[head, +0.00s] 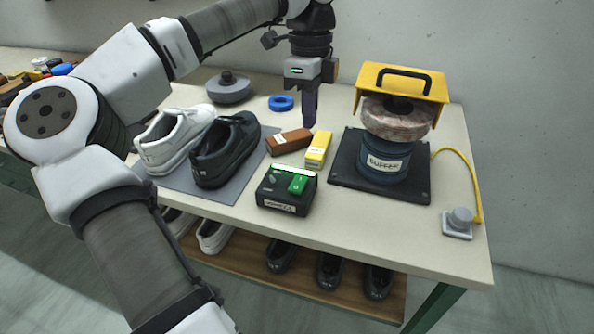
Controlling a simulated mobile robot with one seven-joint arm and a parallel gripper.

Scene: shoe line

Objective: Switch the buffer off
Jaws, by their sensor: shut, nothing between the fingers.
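The buffer (385,165) stands on a dark base plate at the right of the bench. It has a blue labelled body, a mottled pad wheel (397,119) and a yellow hood (400,80) with a black handle. A black switch box (285,204) with a green rocker (298,184) and a front label too small to read sits near the bench's front edge. My gripper (309,124) points down with its fingers closed and empty. It is behind the switch box in the picture, left of the buffer, above or beside the brown and yellow blocks; its exact height is unclear.
A brown block (289,142) and a yellow block (319,149) lie behind the switch box. A white shoe (172,140) and a black shoe (225,150) stand on a grey mat. A blue ring (281,103) lies behind.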

